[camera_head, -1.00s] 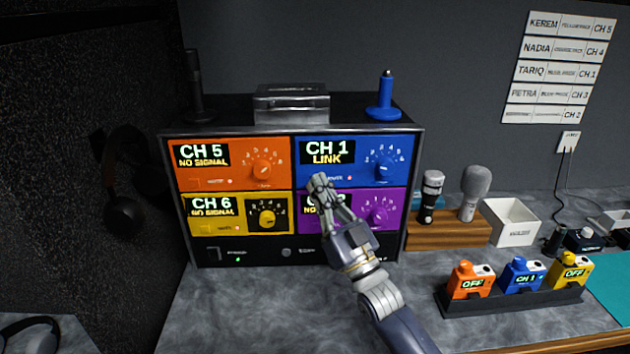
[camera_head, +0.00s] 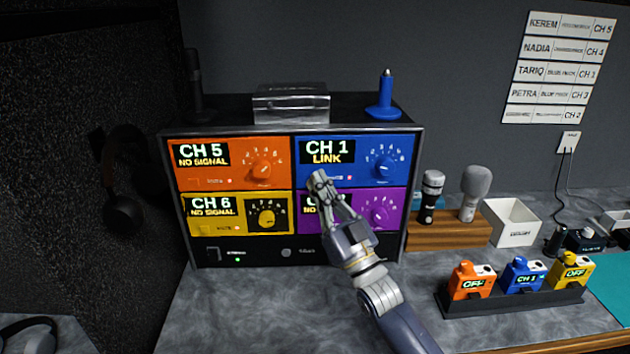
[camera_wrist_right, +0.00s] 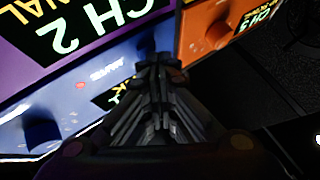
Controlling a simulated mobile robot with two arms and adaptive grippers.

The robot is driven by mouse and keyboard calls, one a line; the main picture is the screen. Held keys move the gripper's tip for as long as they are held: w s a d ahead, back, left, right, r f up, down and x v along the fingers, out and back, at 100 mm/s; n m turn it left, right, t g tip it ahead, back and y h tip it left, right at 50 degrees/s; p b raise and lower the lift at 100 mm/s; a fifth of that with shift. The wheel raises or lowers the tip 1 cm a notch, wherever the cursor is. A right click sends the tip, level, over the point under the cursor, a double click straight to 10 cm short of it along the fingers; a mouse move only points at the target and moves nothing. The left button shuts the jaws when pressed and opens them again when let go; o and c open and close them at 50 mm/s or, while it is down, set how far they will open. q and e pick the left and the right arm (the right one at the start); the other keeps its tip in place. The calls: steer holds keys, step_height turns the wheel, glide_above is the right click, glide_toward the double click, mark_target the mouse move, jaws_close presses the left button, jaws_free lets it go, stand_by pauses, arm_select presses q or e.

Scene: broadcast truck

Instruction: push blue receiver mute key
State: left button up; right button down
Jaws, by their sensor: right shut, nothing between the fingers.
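The blue receiver (camera_head: 350,152) is the top right unit in the rack and shows "CH 1 LINK" with a dial at its right. My right gripper (camera_head: 319,178) is shut and empty, its fingertips at the blue panel's lower left. The key there is hidden behind the fingertips, and I cannot tell if they touch it. A small red light shows just right of them. In the right wrist view the closed fingers (camera_wrist_right: 160,64) are in front of the blue panel (camera_wrist_right: 75,100), close to the edge of the orange one. My left gripper is not in view.
The orange (camera_head: 225,180), yellow (camera_head: 235,228) and purple (camera_head: 390,197) receivers surround the blue one. A charger with beltpacks (camera_head: 515,303), microphones and a white bin (camera_head: 513,224) are to the right.

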steer(key=shift+w, duration=0.1)
stand_by(0.3)
steer(key=shift+s, duration=0.6)
steer(key=shift+p, duration=0.3)
steer(key=s+p, duration=0.3)
steer(key=s, duration=0.3)
